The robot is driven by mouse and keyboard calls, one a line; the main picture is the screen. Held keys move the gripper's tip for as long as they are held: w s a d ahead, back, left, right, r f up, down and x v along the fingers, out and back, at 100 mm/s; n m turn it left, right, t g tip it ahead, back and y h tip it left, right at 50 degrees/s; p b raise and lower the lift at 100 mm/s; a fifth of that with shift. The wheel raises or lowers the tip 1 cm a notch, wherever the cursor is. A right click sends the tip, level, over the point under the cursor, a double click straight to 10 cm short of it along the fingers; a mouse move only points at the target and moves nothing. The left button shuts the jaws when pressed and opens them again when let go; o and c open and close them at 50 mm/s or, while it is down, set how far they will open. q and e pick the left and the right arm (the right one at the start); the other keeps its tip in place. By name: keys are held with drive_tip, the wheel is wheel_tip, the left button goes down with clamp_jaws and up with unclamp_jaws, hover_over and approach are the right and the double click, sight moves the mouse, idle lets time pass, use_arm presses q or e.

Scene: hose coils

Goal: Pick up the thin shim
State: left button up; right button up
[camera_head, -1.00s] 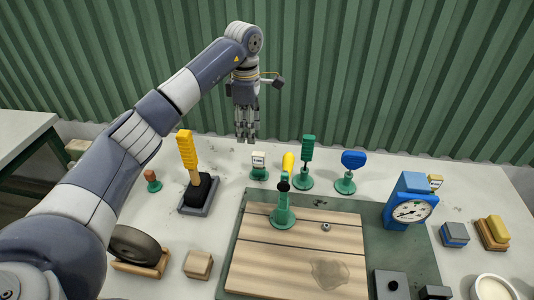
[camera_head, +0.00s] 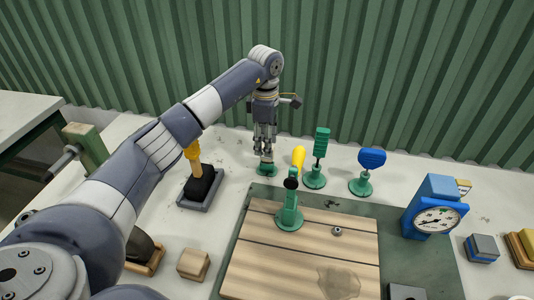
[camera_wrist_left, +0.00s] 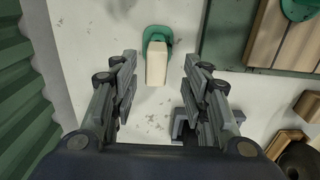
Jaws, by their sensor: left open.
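A pale, upright piece on a round green base, possibly the thin shim (camera_wrist_left: 156,66), shows between my left fingers in the left wrist view, a little ahead of the fingertips. In the head view my left gripper (camera_head: 265,150) points down over its green base (camera_head: 267,170) and mostly hides the pale piece. My left gripper (camera_wrist_left: 157,80) is open, with a finger on each side and nothing held. I cannot tell its height above the piece. My right gripper is not in view.
Close by on the right stand a yellow-topped tool (camera_head: 298,157), a green-handled tool (camera_head: 321,147) and a blue-headed one (camera_head: 371,160). A black-based tool in a grey tray (camera_head: 202,187) is left. A wooden board (camera_head: 300,255) and blue gauge (camera_head: 435,208) lie nearer.

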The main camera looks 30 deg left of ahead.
sight(267, 159)
use_arm(q)
drive_tip(key=shift+w+f+p, duration=0.15)
drive_tip(key=shift+f+p, duration=0.2)
drive_tip(key=shift+f, duration=1)
drive_tip(key=shift+w+f+p, duration=0.1)
drive_tip(key=shift+f+p, duration=0.2)
drive_tip(key=shift+f, duration=1.05)
clamp_jaws()
